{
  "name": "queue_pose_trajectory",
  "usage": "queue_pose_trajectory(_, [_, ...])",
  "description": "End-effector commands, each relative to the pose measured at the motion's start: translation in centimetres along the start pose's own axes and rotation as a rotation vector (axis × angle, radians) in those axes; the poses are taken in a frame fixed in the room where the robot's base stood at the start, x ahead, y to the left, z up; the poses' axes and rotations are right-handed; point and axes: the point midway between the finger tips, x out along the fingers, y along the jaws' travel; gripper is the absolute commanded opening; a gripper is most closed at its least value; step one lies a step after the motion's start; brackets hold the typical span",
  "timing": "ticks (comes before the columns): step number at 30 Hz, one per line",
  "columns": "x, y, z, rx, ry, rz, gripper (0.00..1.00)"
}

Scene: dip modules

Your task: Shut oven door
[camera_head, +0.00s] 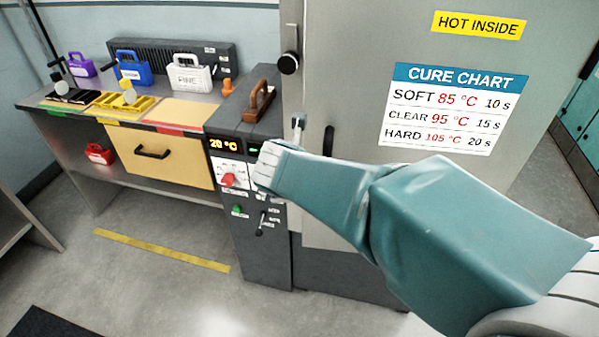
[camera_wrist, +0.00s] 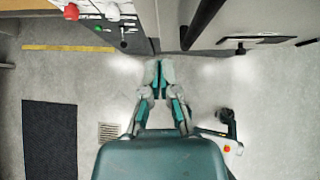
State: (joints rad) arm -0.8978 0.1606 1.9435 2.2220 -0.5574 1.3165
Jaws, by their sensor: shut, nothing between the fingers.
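The oven's large grey door panel (camera_head: 345,50) fills the centre and right of the head view. It carries a yellow "HOT INSIDE" label and a cure chart, and a dark handle (camera_head: 328,140) shows near its left side. How far the door stands open is not clear. My gripper (camera_head: 268,165) is shut and empty, in front of the dark control column left of the door; my forearm hides part of the lower door.
The control column has a "20 °C" display (camera_head: 223,144) and a red knob (camera_head: 229,180). A brown-handled object (camera_head: 260,98) sits on its top. A workbench with a yellow drawer (camera_head: 160,158) stands to the left. Open floor lies in front, with a dark mat (camera_wrist: 50,140).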

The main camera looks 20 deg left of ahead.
Motion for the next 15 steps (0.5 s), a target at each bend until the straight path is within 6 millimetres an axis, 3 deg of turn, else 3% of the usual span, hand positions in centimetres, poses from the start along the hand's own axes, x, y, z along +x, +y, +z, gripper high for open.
queue_pose_trajectory(5, [0.8,-1.7,-1.6,-0.165,-0.011,-0.098,0.00])
queue_pose_trajectory(10, [1.9,-4.5,-3.3,-0.513,-0.075,-0.287,0.00])
queue_pose_trajectory(15, [2.0,-5.6,-3.7,-0.859,-0.193,-0.444,0.00])
